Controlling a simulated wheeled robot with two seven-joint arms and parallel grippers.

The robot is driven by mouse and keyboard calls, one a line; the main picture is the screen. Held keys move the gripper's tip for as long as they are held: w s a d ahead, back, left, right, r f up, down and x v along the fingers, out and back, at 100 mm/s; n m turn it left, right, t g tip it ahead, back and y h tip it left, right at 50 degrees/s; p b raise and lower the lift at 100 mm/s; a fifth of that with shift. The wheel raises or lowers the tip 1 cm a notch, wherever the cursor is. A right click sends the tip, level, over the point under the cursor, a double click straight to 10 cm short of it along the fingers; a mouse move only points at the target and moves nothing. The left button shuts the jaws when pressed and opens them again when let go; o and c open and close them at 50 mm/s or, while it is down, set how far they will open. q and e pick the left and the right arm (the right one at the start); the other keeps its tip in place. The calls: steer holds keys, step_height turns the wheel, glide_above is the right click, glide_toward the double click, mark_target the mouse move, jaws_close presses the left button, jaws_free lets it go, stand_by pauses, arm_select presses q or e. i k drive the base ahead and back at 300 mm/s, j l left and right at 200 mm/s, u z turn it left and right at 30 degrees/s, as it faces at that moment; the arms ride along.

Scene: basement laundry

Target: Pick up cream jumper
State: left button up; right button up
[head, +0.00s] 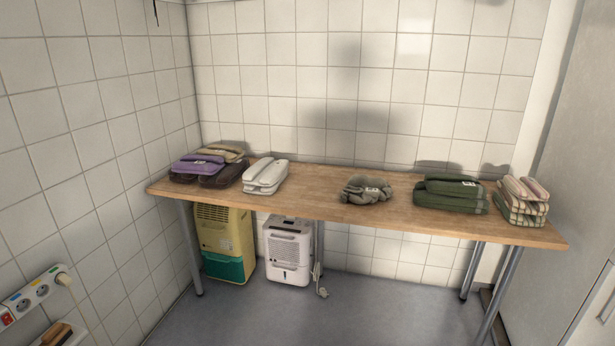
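A folded off-white garment (265,177), the best match for the cream jumper, lies on the wooden table (320,199) left of its middle. It looks neatly folded, with its long side running from front to back. It stands apart from the pile to its left, with a small gap. Neither of my grippers shows in the head view, and nothing touches the garment.
Left is a pile of purple (196,165), brown and tan garments. Right are a crumpled grey-green garment (366,190), a dark green stack (450,194) and a checked stack (521,203). Two appliances (222,243) (288,252) stand beneath. Bare tabletop lies right of the off-white garment.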

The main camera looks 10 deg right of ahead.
mark_target(360, 190)
steer(key=i+j, duration=0.15)
steer(key=i, duration=0.35)
steer(key=i+j+z, duration=0.1)
steer(key=i, duration=0.4)
steer(key=i+j, duration=0.2)
steer(key=i, duration=0.3)
steer(key=l+z, duration=0.05)
